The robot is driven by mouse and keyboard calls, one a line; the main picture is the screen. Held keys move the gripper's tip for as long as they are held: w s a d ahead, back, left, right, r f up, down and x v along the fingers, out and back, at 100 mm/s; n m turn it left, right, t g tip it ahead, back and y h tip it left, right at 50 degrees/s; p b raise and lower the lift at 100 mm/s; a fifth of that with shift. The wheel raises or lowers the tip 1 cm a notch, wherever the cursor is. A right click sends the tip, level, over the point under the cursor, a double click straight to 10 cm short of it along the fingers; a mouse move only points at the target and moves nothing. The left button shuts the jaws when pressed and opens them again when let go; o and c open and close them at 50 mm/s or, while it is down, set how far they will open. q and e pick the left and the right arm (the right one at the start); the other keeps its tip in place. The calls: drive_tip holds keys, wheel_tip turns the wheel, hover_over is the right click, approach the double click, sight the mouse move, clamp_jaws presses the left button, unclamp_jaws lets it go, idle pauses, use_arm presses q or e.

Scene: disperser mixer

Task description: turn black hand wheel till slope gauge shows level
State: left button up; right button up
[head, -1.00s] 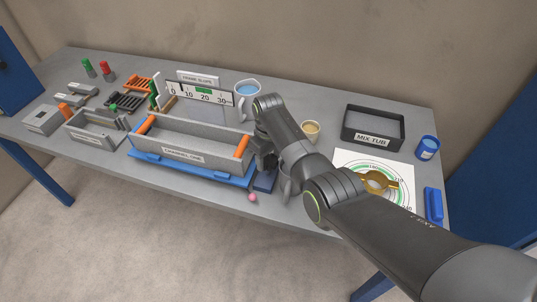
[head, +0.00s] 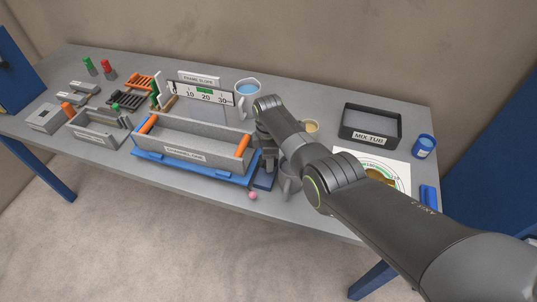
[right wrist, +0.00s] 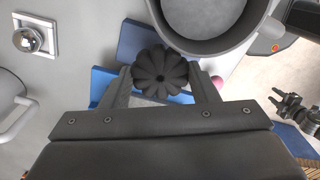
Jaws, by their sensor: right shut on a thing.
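The black hand wheel (right wrist: 160,72), lobed and round, sits between the fingers of my right gripper (right wrist: 162,85) in the right wrist view, with the fingers closed on its sides. In the head view my right gripper (head: 266,150) is at the right end of the blue frame (head: 190,168), and it hides the wheel. The slope gauge (head: 204,92), marked FRAME SLOPE, stands behind the grey channel tank (head: 183,149). Its scale has a green band near 20. A dark mark shows near its 0 end; I cannot tell the exact pointer reading. My left gripper is not in the head view.
A grey mug (head: 289,180) stands close right of my right gripper. The mix tub (head: 371,136) and a blue jar (head: 424,146) are at right. A pink ball (head: 252,195) lies near the front edge.

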drive_tip(key=shift+w+r+n, duration=0.1)
drive_tip(key=shift+n, duration=0.9)
drive_tip(key=o, duration=1)
drive_tip(key=shift+c, duration=0.2)
